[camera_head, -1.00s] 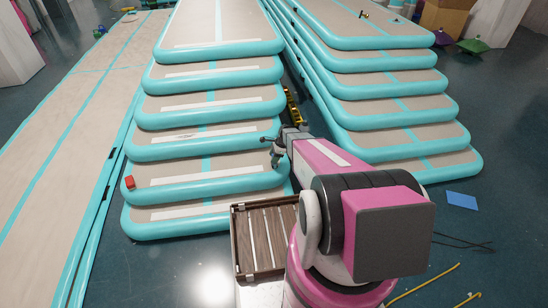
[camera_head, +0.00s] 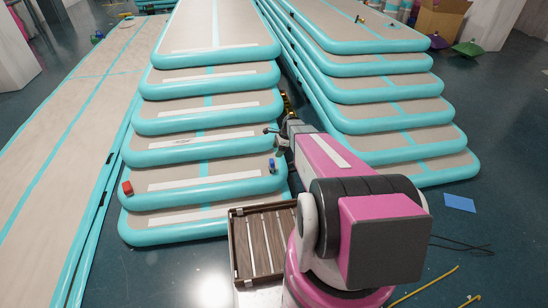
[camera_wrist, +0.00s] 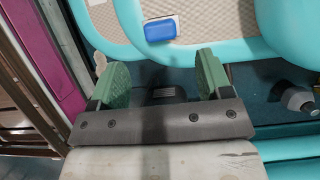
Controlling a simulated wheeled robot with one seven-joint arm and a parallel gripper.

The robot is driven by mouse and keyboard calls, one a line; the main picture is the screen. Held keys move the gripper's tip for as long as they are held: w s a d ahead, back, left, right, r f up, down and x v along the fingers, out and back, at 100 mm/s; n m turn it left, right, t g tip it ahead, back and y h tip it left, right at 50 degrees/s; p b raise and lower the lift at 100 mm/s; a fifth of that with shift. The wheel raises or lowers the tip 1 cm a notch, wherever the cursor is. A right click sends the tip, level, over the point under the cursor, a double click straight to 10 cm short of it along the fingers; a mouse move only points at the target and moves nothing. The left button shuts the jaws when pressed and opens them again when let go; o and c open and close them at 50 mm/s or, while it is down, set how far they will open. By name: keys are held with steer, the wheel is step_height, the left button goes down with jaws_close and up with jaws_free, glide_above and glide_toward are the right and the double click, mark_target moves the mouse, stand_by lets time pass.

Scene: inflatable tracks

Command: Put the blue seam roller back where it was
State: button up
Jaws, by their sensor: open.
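The blue seam roller (camera_head: 271,166), seen as a small blue block, rests on the right end of a low step of the middle mat stack (camera_head: 205,170). In the wrist view the blue seam roller (camera_wrist: 160,31) lies on the beige top near the turquoise rim, beyond my fingertips and apart from them. My gripper (camera_wrist: 160,75) is open, with two green finger pads and nothing between them. In the head view my gripper (camera_head: 274,140) is just above and behind the blue roller, partly hidden by my arm.
A red block (camera_head: 127,188) sits on the same stack's left end. A slatted wooden crate (camera_head: 235,250) stands on the floor in front. Another mat stack (camera_head: 420,135) rises to the right. A blue sheet (camera_head: 460,203) and yellow cords lie on the floor at right.

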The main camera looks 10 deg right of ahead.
steer(key=s+a+r+n+h, duration=0.3)
steer(key=s+r+n+h, duration=0.1)
steer(key=s+r+n, duration=1.4)
steer(key=shift+s+r, duration=1.45)
steer(key=shift+s, duration=1.7)
steer(key=shift+a, duration=0.1)
